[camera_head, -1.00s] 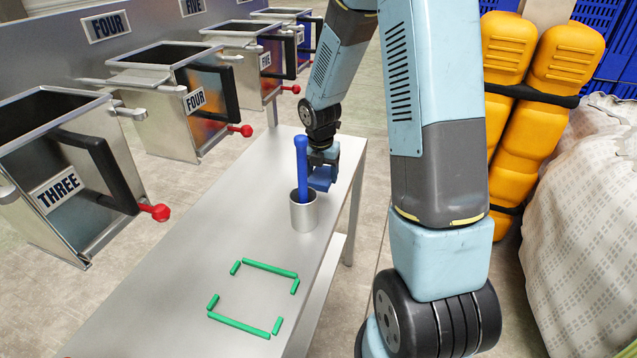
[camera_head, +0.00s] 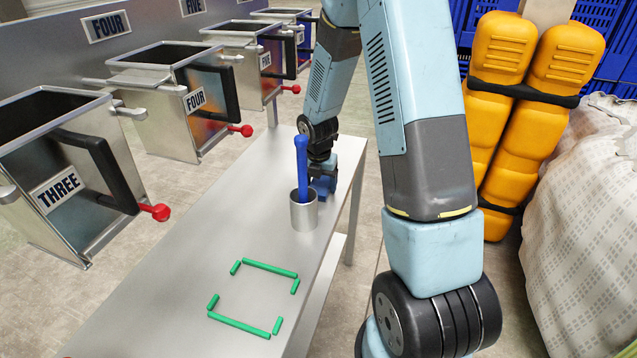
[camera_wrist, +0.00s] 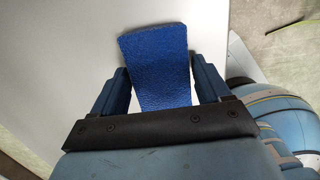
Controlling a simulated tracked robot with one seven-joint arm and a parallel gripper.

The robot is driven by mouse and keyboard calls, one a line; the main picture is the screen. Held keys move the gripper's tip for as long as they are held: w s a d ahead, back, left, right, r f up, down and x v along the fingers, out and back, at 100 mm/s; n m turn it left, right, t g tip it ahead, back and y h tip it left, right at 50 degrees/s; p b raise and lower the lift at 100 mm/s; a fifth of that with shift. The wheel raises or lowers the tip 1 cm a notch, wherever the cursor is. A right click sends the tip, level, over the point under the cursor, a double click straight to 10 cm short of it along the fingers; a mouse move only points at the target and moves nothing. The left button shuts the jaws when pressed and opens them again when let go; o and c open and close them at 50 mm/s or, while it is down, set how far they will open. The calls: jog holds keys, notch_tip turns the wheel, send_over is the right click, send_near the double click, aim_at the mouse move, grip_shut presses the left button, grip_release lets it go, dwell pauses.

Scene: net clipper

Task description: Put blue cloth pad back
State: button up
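The blue cloth pad (camera_wrist: 160,65) shows in the wrist view as a textured blue piece between my two fingers, over the pale table. My gripper (camera_wrist: 160,68) has its fingers spread, one on each side of the pad. Narrow pale gaps show beside the pad lower down; contact at the fingertips is unclear. In the head view my gripper (camera_head: 323,186) is low over the table, just behind the metal cup (camera_head: 304,214). There the cup and the blue handle (camera_head: 302,170) standing in it partly hide my gripper, and I cannot separate pad from fingers.
Green strips (camera_head: 239,321) mark a rectangle on the bare near part of the metal table (camera_head: 190,260). Metal bins with black handles and red knobs (camera_head: 160,212) line the left. Orange padded objects (camera_head: 545,70) and a large white sack (camera_head: 580,220) stand at the right.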

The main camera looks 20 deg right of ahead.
aim_at(319, 187)
jog(key=shift+o, duration=1.4)
jog(key=s+r+m+t, duration=0.1)
jog(key=s+r+m, duration=0.2)
jog(key=r, duration=0.7)
jog(key=s+r+m, duration=0.3)
jog(key=r+m, duration=0.1)
jog(key=r, duration=0.7)
jog(key=s+r+m+t, duration=0.1)
jog(key=s+r+m, duration=0.5)
jog(key=s+m, duration=0.5)
jog(key=s+r+m+t, duration=0.2)
jog(key=s+r+m, duration=0.5)
jog(key=s+m, duration=0.3)
jog(key=shift+s+a+m+y, duration=0.25)
jog(key=shift+s+m+y, duration=0.15)
jog(key=shift+s, duration=0.25)
